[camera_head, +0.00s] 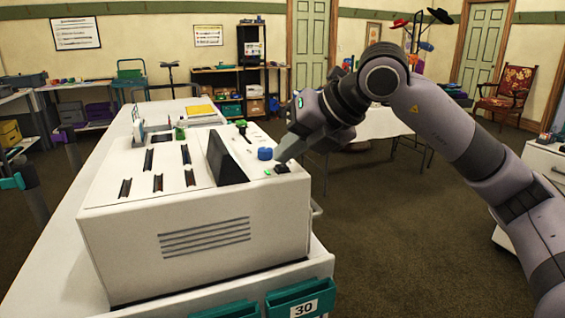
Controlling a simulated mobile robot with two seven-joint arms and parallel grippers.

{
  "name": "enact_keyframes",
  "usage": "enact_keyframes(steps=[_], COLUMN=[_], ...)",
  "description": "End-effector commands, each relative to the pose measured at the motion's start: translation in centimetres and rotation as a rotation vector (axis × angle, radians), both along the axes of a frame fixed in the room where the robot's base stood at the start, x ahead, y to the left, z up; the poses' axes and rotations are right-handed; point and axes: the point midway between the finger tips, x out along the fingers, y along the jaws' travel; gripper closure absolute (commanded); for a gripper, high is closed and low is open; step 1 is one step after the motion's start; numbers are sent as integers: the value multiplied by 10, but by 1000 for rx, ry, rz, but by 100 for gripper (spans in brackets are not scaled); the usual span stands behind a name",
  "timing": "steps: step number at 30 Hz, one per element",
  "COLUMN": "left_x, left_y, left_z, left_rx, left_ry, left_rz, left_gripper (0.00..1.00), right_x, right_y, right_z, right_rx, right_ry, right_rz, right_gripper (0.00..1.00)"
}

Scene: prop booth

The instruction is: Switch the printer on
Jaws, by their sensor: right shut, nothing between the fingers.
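The printer (190,220) is a large white box with a sloped top panel, standing on a long white table. Its top has several dark slots, a black screen (224,160), a blue knob (265,153) and a green-topped control (241,126). A small black rocker-like switch (281,169) with a green spot beside it sits near the panel's front right corner. My right gripper (280,159) is shut and empty, with its tips just above this switch. I cannot tell whether they touch it.
A yellow pad (200,110) and small bottles lie on the table behind the printer. Teal bins, one marked 30 (300,300), hang at the table's front. Another white table (385,125) stands behind my right arm. Open carpet lies to the right.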

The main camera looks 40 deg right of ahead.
Motion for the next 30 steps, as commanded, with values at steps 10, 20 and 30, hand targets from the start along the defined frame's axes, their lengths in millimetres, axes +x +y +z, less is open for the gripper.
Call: enact_keyframes(steps=[10, 20, 30], left_x=[-1, 0, 0], left_y=[1, 0, 0], left_z=[4, 17, 48], left_rx=[3, 1, 0], left_ry=[3, 0, 1], left_rz=[-2, -1, 0], left_gripper=[53, 53, 53], right_x=[0, 0, 0], right_y=[2, 1, 1], right_z=[3, 19, 54], right_rx=[0, 0, 0], right_ry=[9, 5, 5], right_rz=[3, 2, 2], right_gripper=[100, 100, 100])
